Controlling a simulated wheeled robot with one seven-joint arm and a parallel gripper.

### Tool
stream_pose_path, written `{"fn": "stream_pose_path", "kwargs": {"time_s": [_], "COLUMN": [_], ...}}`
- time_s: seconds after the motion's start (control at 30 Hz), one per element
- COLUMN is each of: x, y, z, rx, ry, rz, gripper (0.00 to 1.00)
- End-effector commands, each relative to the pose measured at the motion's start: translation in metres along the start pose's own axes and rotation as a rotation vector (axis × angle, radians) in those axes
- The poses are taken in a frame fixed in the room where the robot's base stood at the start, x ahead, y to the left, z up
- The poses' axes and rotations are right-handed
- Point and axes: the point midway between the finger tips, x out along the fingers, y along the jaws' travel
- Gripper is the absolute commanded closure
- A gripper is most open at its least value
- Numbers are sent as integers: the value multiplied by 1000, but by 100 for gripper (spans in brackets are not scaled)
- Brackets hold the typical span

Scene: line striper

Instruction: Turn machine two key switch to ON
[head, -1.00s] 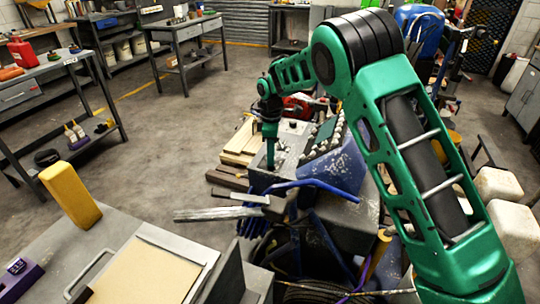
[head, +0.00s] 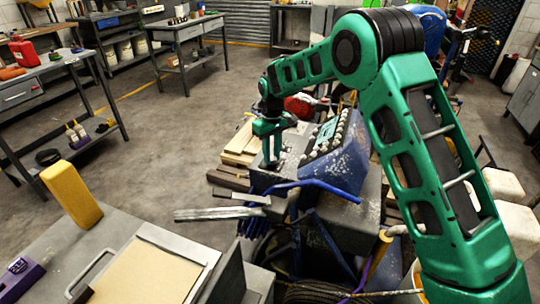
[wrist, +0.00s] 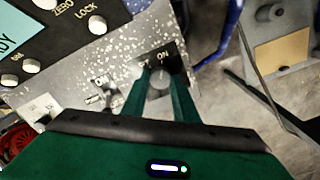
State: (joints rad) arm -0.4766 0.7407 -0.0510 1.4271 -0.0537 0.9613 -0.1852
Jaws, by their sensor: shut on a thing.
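My gripper (head: 272,163) points down at the low grey control box (head: 262,184) of the blue machine (head: 343,171). In the wrist view, its two green fingers (wrist: 161,79) are closed around a round grey switch knob (wrist: 161,84) on a dark plate. Lettering beside this plate is partly hidden by the left finger. A second key switch (wrist: 104,97) with an ON label sits to the left on the speckled panel. I cannot read which switch belongs to machine two, and the held knob's angle is unclear.
A black display panel (wrist: 50,30) with ZERO and LOCK labels and several pale knobs is close at the left in the wrist view. A blue bar (head: 300,185) crosses just in front of the control box. Wood planks (head: 241,145) lie behind; open floor is at left.

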Motion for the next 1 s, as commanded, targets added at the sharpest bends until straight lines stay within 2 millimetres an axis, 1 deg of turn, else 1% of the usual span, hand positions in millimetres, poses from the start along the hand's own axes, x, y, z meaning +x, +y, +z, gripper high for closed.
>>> {"fn": "stream_pose_path", "kwargs": {"time_s": [0.03,0.3,0.77,0.8,0.87,0.9,1.0], "x": [-3,-3,-2,-2,-1,-1,-1], "y": [9,9,10,10,10,9,6], "z": [-1,-1,0,0,0,0,0], "rx": [37,115,131,131,130,128,125], "ry": [9,7,5,5,4,4,2], "rz": [9,9,10,10,9,8,6], "gripper": [96,96,96,72,57,55,55]}}
